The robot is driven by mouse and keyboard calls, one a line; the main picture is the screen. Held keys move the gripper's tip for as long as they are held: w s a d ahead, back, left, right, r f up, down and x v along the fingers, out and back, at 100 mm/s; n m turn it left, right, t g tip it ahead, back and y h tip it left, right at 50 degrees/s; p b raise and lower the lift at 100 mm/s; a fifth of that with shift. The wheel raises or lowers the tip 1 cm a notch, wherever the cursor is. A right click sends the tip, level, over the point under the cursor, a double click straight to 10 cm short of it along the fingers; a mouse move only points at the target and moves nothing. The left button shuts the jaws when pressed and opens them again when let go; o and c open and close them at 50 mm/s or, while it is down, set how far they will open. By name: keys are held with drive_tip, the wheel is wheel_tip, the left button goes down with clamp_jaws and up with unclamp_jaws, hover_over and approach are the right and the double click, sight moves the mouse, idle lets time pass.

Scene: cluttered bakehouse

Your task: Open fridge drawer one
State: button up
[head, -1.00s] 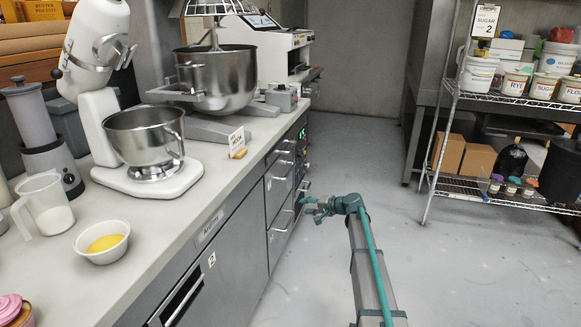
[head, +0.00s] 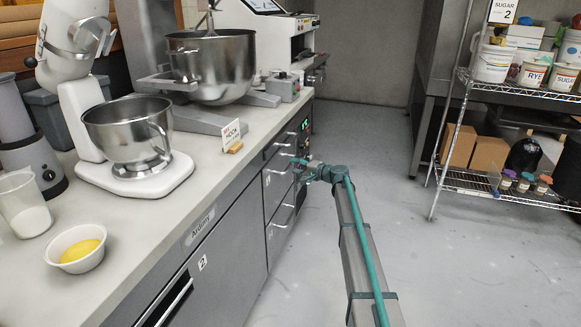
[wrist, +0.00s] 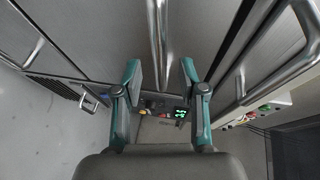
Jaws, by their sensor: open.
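The grey drawer fronts (head: 278,190) with bar handles are stacked in the far part of the counter's front face, near a green display. All the drawers I can see look closed. My gripper (head: 301,170) is in front of them. In the wrist view my gripper (wrist: 160,68) is open and empty. A metal bar handle (wrist: 157,40) runs lengthwise into the gap between its fingers; I cannot tell whether they touch it. Other handles show at left (wrist: 35,50) and right (wrist: 310,30).
The counter top (head: 120,220) carries a stand mixer (head: 150,175), a large steel mixing bowl (head: 220,70), a bowl with yellow contents (head: 80,245) and a jug (head: 25,215). A wire shelf rack (head: 510,185) stands at the right. The floor between is clear.

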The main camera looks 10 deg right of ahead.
sight(291, 164)
drive_tip(key=shift+x, duration=2)
clamp_jaws()
